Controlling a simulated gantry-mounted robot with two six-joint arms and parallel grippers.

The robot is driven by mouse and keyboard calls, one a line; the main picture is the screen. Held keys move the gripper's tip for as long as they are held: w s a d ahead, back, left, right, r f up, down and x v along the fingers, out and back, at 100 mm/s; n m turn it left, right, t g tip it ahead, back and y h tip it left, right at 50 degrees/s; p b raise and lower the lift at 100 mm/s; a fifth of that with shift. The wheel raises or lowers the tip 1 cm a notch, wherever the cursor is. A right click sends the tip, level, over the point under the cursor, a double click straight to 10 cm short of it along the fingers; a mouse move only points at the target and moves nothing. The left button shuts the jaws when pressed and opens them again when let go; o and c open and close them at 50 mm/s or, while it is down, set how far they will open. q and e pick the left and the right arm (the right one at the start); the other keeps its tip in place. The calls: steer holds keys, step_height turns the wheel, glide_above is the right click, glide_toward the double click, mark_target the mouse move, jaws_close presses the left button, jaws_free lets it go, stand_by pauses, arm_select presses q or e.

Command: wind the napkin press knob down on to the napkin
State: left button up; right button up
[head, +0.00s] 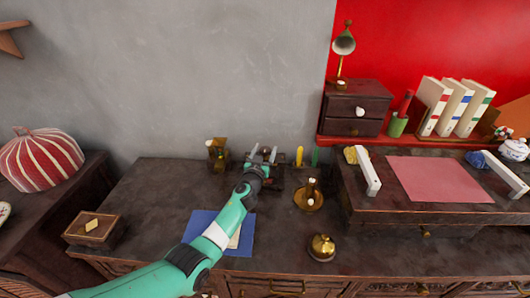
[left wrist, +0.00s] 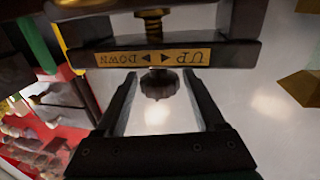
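The napkin press (head: 280,178) is a dark frame at the back of the dark wooden table, partly hidden by my left gripper. In the left wrist view its crossbar (left wrist: 228,53) carries a yellow label reading UP and DOWN, which appears upside down. A dark ribbed knob (left wrist: 160,85) sits on a brass screw. My left gripper (head: 263,156) is over the press. In the wrist view its fingers (left wrist: 159,78) are open on either side of the knob, with narrow gaps. I cannot make out the napkin. My right gripper is not in view.
A brass figure (head: 217,153) stands left of the press. A brass candle holder (head: 308,195) and a brass bell (head: 322,247) stand to the right and front. A blue sheet (head: 203,220) lies under my arm. A wooden box (head: 95,228) is at the left. A raised desk (head: 400,214) is to the right.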

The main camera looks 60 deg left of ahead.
arm_select(q)
jaws_close()
steer(key=m+t+h+p, duration=0.2)
steer(key=h+p, duration=0.1)
steer(key=p, duration=0.1)
steer(key=shift+s+a+r, duration=0.1)
steer(key=shift+s, duration=0.05)
steer(key=shift+m+t+h+p, duration=0.3)
steer(key=shift+m+t+h, duration=0.1)
steer(key=shift+m+h, duration=0.2)
steer(key=shift+m+t+h, duration=0.3)
steer(key=shift+f+m+t+h, duration=0.2)
steer(key=shift+m+t+h, duration=0.15)
steer(key=shift+h, duration=0.25)
steer(key=h+b, duration=0.1)
steer(key=m+h+b, duration=0.1)
steer(key=m+t+h+b, duration=0.1)
steer(key=b, duration=0.1)
steer(key=shift+f+m+h, duration=0.25)
steer(key=shift+h, duration=0.05)
steer(key=shift+r+m+h+b, duration=0.15)
steer(key=shift+m+h+b, duration=0.2)
steer(key=shift+b, duration=0.3)
steer(key=shift+r+h, duration=0.1)
steer(key=shift+h, duration=0.15)
